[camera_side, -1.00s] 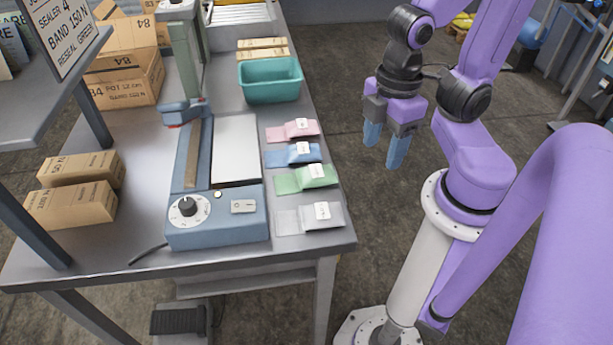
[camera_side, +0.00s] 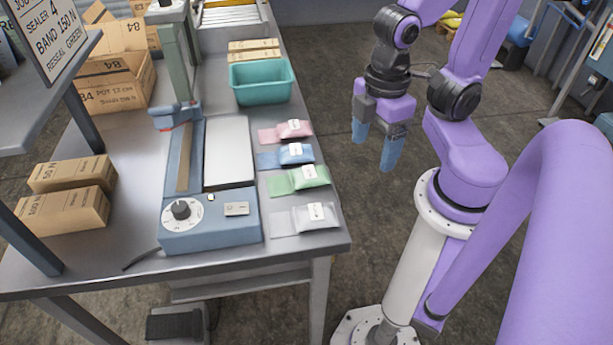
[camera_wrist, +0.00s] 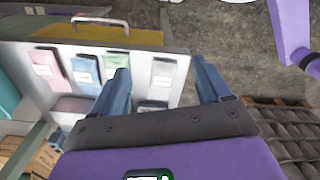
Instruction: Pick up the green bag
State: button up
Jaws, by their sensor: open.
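The green bag (camera_side: 298,180) lies flat on the workbench near its right edge, with a white label on it. It is third in a row, between the blue bag (camera_side: 287,155) and the clear-white bag (camera_side: 306,219). My gripper (camera_side: 374,148) is open and empty, in the air to the right of the bench edge, apart from the bags. In the wrist view, the green bag (camera_wrist: 122,58) is partly hidden behind the left finger of my gripper (camera_wrist: 160,65). The white bag (camera_wrist: 163,75) shows between the fingers.
A pink bag (camera_side: 286,131) lies behind the blue one. A teal bin (camera_side: 262,85) stands at the back. The blue sealer (camera_side: 210,222) stands left of the bags. Cartons (camera_side: 65,212) are at the far left.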

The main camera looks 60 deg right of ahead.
jog(key=w+d+f+m+g, duration=0.5)
jog(key=w+d+m, duration=0.4)
jog(key=m, duration=0.1)
jog(key=s+d+f+m+g+y, duration=0.1)
jog(key=s+d+f+m+y, duration=0.2)
jog(key=d+f+m+y, duration=0.65)
jog(key=m+t+y, duration=0.4)
jog(key=m+t, duration=1.4)
jog(key=m, duration=0.1)
send_near(325, 172)
jog(key=shift+m+h, duration=0.25)
jog(key=x, duration=1.1)
jog(key=shift+w+d+f, duration=0.25)
jog(key=shift+w+f, duration=0.05)
jog(key=shift+f, duration=0.1)
